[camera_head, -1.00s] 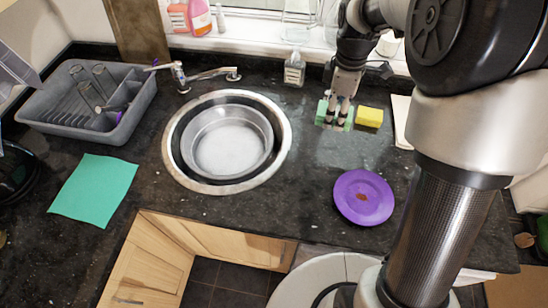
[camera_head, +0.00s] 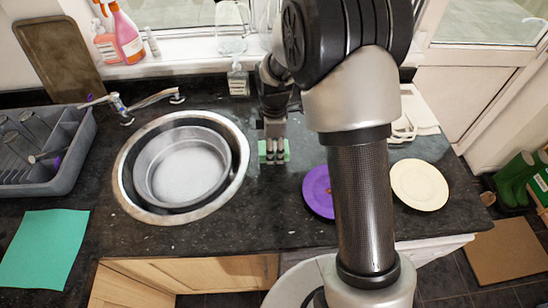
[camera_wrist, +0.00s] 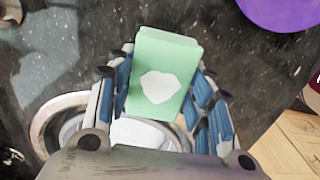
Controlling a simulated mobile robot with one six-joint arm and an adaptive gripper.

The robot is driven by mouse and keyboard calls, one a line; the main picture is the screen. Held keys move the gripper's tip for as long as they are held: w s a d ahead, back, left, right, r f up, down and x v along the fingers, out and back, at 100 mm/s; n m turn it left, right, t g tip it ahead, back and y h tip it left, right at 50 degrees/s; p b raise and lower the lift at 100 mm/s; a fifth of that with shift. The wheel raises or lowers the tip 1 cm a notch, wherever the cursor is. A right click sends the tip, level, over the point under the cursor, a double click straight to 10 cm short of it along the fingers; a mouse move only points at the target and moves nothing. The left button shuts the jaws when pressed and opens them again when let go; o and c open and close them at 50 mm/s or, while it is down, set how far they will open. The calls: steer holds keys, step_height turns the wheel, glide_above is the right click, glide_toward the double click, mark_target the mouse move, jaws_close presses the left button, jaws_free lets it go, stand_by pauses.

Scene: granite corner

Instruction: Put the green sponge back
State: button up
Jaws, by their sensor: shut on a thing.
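The green sponge (camera_head: 283,150) is at the end of my arm in the head view, right of the sink. My gripper (camera_head: 273,146) is shut on it from above. In the wrist view the sponge (camera_wrist: 165,55) sits between the blue-padded fingers of my gripper (camera_wrist: 163,95), with a pale patch on its face. Whether the sponge touches the counter is not clear.
The sink with a round metal basin (camera_head: 180,165) is left of my gripper. A purple plate (camera_head: 317,192) lies partly behind my arm, and a cream plate (camera_head: 418,185) is right of it. A soap bottle (camera_head: 238,82) stands behind. The grey dish rack (camera_head: 60,175) is far left.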

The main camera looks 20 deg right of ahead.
steer(key=shift+f+b, duration=0.55)
steer(key=shift+f, duration=1.6)
steer(key=o, duration=1)
steer(key=shift+f, duration=0.1)
steer(key=shift+c, duration=0.2)
step_height(320, 180, up, 13)
steer(key=p, duration=0.3)
steer(key=shift+f, duration=0.2)
steer(key=s+r+m+t, duration=0.3)
steer(key=s+r+m, duration=0.7)
steer(key=s+r, duration=0.6)
steer(key=s+m+t, duration=0.1)
steer(key=s+m, duration=0.4)
steer(key=s, duration=0.5)
steer(key=shift+m+t, duration=0.3)
steer(key=shift+m, duration=0.1)
